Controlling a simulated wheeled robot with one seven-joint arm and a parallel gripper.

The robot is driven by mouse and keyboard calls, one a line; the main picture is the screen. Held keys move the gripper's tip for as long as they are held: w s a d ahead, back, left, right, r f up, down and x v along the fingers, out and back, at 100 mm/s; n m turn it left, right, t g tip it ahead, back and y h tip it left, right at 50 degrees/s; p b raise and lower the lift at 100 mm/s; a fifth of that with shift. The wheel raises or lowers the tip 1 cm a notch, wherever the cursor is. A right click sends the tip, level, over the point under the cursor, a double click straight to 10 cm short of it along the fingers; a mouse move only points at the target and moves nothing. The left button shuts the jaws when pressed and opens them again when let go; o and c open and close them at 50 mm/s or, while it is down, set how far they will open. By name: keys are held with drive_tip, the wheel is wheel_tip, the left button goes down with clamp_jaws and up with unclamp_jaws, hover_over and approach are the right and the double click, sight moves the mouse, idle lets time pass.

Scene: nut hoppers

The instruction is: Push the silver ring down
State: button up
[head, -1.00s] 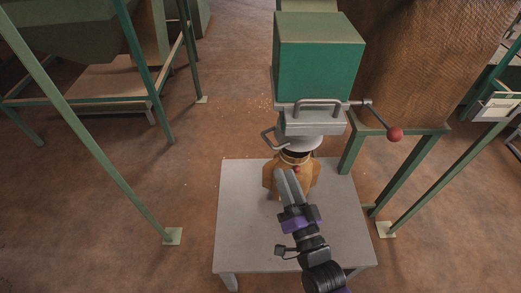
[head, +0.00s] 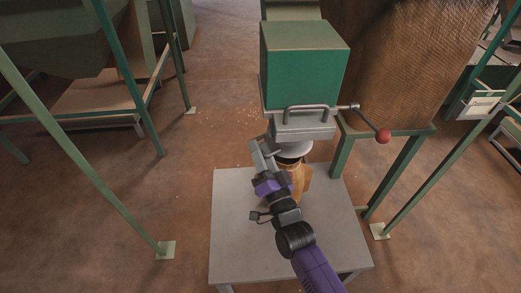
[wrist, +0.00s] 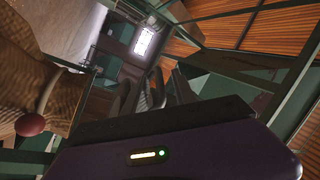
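A tan bag (head: 300,178) stands upright under the collar on the grey table. My gripper (head: 262,152) is at the left of the collar and outlet, raised above the table.
A lever with a red ball (head: 383,137) sticks out right of the outlet; the ball also shows in the wrist view (wrist: 30,125). The grey table (head: 235,225) is bare left of the bag. Green frame legs (head: 135,205) stand on both sides, with a large brown sack (head: 395,65) at right.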

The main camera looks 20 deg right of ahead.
drive_tip(key=c, duration=0.7)
drive_tip(key=shift+a+r, duration=0.1)
drive_tip(key=shift+r, duration=0.1)
idle(0.9)
